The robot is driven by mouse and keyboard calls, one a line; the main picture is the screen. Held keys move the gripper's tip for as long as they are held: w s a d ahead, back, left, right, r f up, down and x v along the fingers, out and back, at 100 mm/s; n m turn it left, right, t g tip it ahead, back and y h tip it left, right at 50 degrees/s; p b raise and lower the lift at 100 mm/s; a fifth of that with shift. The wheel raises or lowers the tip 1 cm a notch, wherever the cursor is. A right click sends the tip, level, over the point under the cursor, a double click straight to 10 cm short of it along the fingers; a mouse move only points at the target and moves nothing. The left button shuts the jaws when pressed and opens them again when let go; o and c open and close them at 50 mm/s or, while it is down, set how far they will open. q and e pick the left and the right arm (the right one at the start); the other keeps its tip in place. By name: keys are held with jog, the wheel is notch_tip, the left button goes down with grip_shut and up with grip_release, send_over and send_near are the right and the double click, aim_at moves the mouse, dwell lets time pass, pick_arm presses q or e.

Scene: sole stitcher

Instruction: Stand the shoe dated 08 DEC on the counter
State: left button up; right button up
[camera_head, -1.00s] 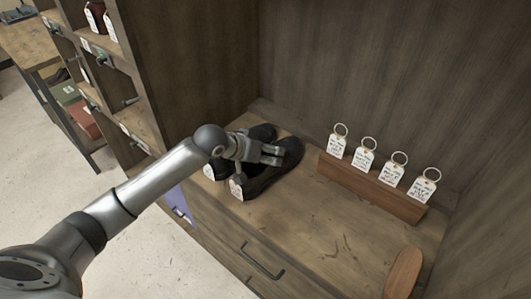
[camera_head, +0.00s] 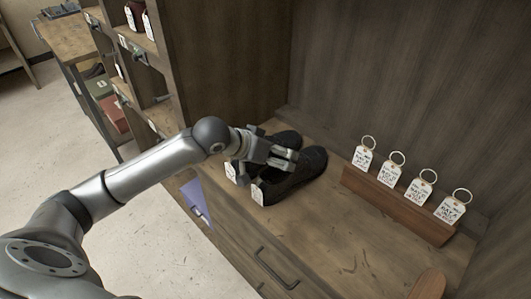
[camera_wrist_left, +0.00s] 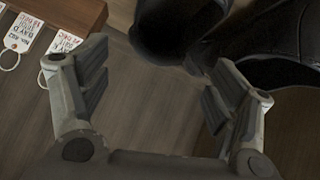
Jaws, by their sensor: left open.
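A pair of black shoes stands on the wooden counter (camera_head: 335,235) in the head view, each with a white tag at its near end. The nearer shoe (camera_head: 298,180) shows most; the farther shoe (camera_head: 286,138) is partly hidden by my gripper. The tag (camera_head: 257,194) on the nearer shoe is too small to read. My left gripper (camera_head: 286,158) is over the shoes, open and empty. In the left wrist view the open fingers (camera_wrist_left: 155,85) have bare wood between them, and dark shoe parts (camera_wrist_left: 175,28) show beyond them. My right gripper is not in view.
A wooden block (camera_head: 400,205) with several ringed tags stands at the back right. A brown rounded piece (camera_head: 428,286) lies at the front right. Cubbyhole shelves (camera_head: 150,75) rise at the left. The counter's middle is clear. A drawer handle (camera_head: 275,270) sticks out below.

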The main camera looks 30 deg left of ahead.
pick_arm(q)
jog(key=shift+v, duration=2.45)
